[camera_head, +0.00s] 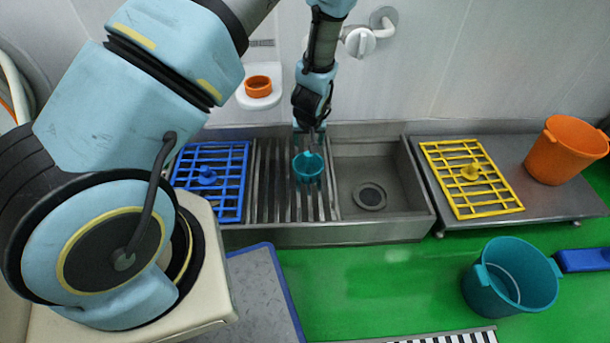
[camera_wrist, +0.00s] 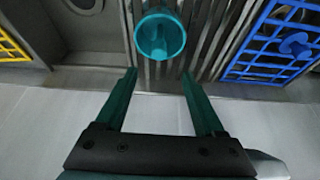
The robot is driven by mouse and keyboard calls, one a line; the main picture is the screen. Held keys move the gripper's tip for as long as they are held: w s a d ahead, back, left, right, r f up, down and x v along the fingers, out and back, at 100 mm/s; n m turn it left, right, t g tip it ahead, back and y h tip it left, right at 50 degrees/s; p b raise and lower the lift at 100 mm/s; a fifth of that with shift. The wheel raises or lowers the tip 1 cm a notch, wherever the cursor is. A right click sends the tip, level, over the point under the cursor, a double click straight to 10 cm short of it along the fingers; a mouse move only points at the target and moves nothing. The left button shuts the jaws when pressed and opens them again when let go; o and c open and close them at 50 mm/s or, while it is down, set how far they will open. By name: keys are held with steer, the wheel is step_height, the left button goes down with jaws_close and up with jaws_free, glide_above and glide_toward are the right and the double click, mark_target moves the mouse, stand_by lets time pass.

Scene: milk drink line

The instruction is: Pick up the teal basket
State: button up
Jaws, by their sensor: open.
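The teal basket (camera_head: 307,168) is a small round cup standing on the slatted drainer, left of the sink basin. My gripper (camera_head: 310,136) is just behind the basket at the wall side of the drainer. In the wrist view the two teal fingers of my gripper (camera_wrist: 159,76) are spread apart, with nothing between them. The basket lies just beyond the fingertips, roughly centred between them.
A blue grid (camera_head: 208,178) lies left of the drainer slats, and a yellow grid (camera_head: 470,177) lies right of the basin (camera_head: 368,193). An orange cup (camera_head: 258,86) sits in a white wall holder. An orange bucket (camera_head: 565,150) and a large teal bucket (camera_head: 510,278) stand farther right.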

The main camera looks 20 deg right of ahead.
mark_target(308, 154)
steer(key=b+x, duration=0.2)
steer(key=x, duration=0.9)
steer(key=shift+d+f+b, duration=0.1)
steer(key=shift+d+b, duration=0.05)
steer(key=shift+b, duration=0.2)
jaws_close()
stand_by(0.4)
